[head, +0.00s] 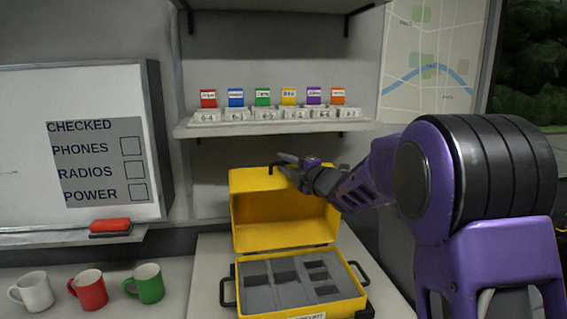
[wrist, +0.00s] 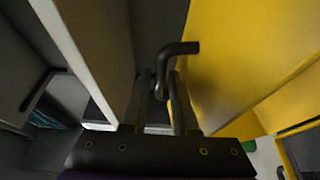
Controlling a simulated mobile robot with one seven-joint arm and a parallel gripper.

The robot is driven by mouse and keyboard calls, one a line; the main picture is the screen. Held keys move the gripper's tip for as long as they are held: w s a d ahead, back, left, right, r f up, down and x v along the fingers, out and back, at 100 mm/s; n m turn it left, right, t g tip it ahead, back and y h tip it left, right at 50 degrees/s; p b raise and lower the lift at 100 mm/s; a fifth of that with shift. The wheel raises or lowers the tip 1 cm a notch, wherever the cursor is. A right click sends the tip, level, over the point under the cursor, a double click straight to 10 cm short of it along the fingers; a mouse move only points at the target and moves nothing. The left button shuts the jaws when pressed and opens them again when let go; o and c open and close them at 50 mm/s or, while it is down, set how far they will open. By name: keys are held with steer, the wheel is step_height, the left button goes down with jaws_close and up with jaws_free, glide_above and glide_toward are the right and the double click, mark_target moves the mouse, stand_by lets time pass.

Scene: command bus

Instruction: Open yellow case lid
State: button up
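The yellow case (head: 262,309) sits on the counter at the lower centre of the head view. Its lid (head: 280,217) stands raised, roughly upright, at the back of the case. The inside of the case shows a grey foam insert (head: 298,283) with dark slots. My gripper (head: 283,163) is at the top edge of the lid. In the wrist view a bent black handle (wrist: 181,48) stands out beside the yellow lid (wrist: 245,60). The handle's lower end lies between the fingers of my gripper (wrist: 160,82), which look closed around it. The exact contact is hard to see.
A shelf (head: 275,128) with coloured labelled items is above and behind the lid. A whiteboard (head: 80,145) with a red eraser (head: 110,226) is at the left. White (head: 34,291), red (head: 89,290) and green (head: 148,284) mugs stand left of the case.

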steer(key=shift+w+a, duration=0.3)
steer(key=shift+c, duration=0.3)
jaws_close()
stand_by(1.0)
